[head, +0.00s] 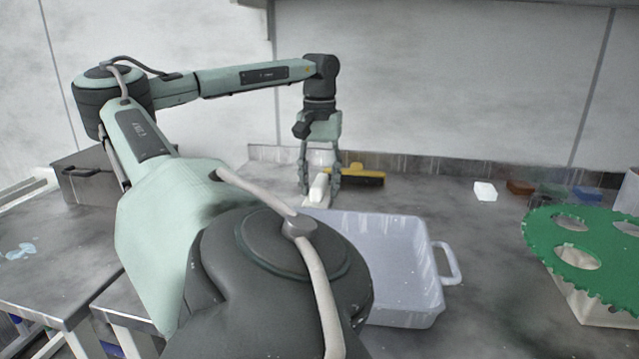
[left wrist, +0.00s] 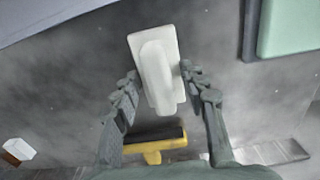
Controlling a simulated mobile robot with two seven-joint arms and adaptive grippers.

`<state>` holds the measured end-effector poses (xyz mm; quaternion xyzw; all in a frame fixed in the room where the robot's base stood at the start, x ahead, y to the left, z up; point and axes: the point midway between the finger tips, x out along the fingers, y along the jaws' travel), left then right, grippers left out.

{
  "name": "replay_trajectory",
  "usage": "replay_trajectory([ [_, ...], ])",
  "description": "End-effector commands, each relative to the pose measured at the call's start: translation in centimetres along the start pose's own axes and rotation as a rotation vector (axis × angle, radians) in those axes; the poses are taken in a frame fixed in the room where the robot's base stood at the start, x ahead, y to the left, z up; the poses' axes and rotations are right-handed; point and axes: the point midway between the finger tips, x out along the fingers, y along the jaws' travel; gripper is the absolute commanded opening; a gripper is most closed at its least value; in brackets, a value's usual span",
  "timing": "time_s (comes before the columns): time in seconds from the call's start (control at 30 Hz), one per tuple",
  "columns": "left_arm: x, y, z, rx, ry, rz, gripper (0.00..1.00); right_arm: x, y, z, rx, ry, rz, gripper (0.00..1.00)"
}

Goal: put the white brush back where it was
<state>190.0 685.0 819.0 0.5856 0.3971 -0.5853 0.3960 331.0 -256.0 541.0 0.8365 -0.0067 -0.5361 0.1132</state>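The white brush (head: 317,188) is on the grey table top just behind the tray, and it shows in the left wrist view (left wrist: 158,70) slightly tilted, handle side towards the camera. My left gripper (head: 320,188) points down over it. Its two fingers (left wrist: 160,80) stand on either side of the handle. A narrow gap seems to show at the left finger; the right finger is very close to the brush, and I cannot tell whether it touches. My right gripper is not in view.
A yellow brush (head: 356,176) lies close behind my left gripper. A pale tray (head: 437,290) with a side handle stands in front. A white block (head: 485,190), a brown block (head: 521,187), a blue block (head: 587,193) and a green toothed platen (head: 606,245) are to the right.

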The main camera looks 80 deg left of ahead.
Motion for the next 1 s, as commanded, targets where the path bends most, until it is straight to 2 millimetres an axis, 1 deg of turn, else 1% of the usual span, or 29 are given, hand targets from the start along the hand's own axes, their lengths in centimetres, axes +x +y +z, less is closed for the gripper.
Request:
replay_trajectory([
  [0.27, -0.1, 0.0, 0.0, 0.0, 0.0, 0.0, 0.42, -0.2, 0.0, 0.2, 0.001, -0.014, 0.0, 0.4],
  [0.37, -0.4, 0.0, 0.0, 0.0, 0.0, 0.0, 0.42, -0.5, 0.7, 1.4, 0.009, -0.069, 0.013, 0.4],
  [0.5, -3.5, 0.0, -0.1, -0.001, 0.002, -0.002, 0.42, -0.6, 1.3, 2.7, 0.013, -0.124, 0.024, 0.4],
  [0.7, -8.1, -0.1, -0.1, -0.001, 0.0, -0.002, 0.42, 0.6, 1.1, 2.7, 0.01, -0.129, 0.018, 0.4],
  [0.83, -10.3, 0.0, -0.1, -0.001, 0.0, -0.002, 0.42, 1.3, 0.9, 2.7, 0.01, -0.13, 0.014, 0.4],
  [1.0, -11.9, 0.0, 0.0, -0.001, -0.001, -0.001, 0.42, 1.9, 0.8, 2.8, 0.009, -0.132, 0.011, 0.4],
])
